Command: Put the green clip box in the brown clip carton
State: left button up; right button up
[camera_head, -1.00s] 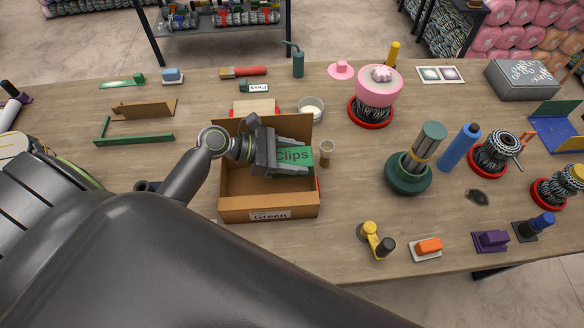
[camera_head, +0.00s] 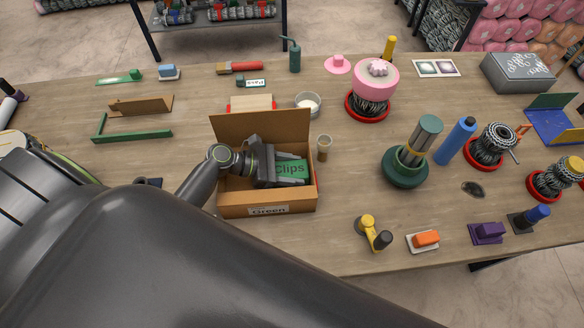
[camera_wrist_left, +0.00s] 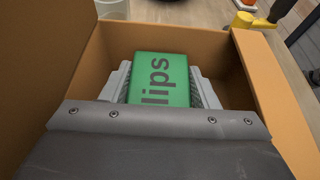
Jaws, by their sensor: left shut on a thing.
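The green clip box (camera_head: 293,169), lettered "Clips", is between the fingers of my left gripper (camera_head: 288,172), which is shut on it. Both are inside the open brown clip carton (camera_head: 245,211), whose front label reads "Green". In the left wrist view the green clip box (camera_wrist_left: 160,80) sits between the two grey fingers, with the carton's walls (camera_wrist_left: 205,40) around it. The gripper hides part of the box, and I cannot tell whether the box touches the carton floor. My right gripper is not in view.
A small brown-topped jar (camera_head: 324,147) stands just right of the carton, and a white bowl (camera_head: 308,103) is behind it. A green fixture (camera_head: 405,165) and a yellow tool (camera_head: 372,232) are farther right. Bare table lies in front of the carton.

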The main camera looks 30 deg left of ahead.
aim_at(288, 170)
pick_arm(q)
jog(key=shift+f, duration=0.1)
jog(key=o, duration=1.1)
jog(key=b+v, duration=0.2)
jog(key=v, duration=0.4)
jog(key=shift+s+a, duration=0.1)
jog(key=shift+a, duration=0.05)
jog(key=shift+s+a+r, duration=0.25)
jog(key=shift+a+r, duration=0.1)
jog(key=shift+a, duration=0.05)
jog(key=shift+r, duration=0.1)
jog(key=shift+w, duration=0.1)
